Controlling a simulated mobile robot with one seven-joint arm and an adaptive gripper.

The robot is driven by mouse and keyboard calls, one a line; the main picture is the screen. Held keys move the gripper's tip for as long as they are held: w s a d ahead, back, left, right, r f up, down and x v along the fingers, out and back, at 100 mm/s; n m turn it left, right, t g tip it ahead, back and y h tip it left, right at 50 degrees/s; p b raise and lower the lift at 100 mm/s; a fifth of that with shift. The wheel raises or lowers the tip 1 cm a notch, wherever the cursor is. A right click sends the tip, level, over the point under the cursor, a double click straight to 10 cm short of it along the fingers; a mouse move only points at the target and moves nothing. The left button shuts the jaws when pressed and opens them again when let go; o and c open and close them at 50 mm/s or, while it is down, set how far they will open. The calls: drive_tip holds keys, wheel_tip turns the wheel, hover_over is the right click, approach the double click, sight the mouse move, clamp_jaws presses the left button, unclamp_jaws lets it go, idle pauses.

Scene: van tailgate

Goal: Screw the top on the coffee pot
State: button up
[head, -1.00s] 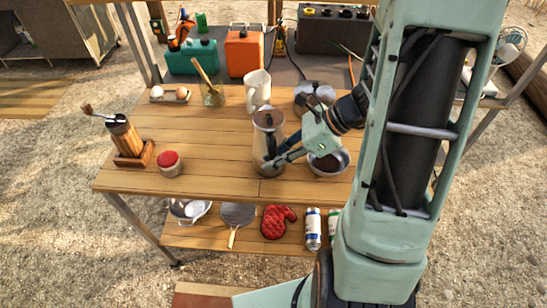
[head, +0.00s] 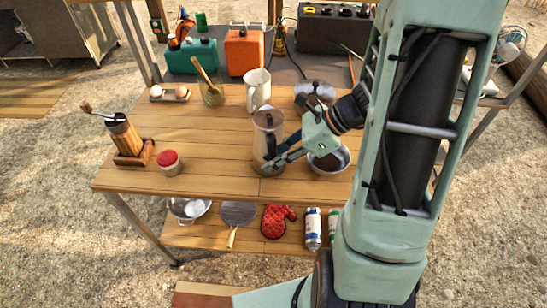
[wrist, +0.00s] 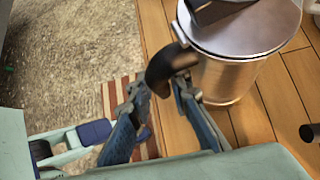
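The coffee pot (head: 262,150) stands upright on the wooden table, a metal pot with a flat silver top (wrist: 245,25) and a dark handle (wrist: 167,64). My gripper (head: 268,166) is at the pot's near side, low by the handle. In the wrist view, my gripper's fingers (wrist: 160,88) lie on either side of the handle's lower end and appear shut on it. The seam between the pot's top and its lower part cannot be made out.
A metal bowl (head: 330,168) with dark contents stands close right of the pot. A red-lidded jar (head: 169,162) and a grinder (head: 123,132) are left. The table between is clear.

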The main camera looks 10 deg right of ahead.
drive_tip(key=o, duration=0.4)
drive_tip(key=v, duration=1.2)
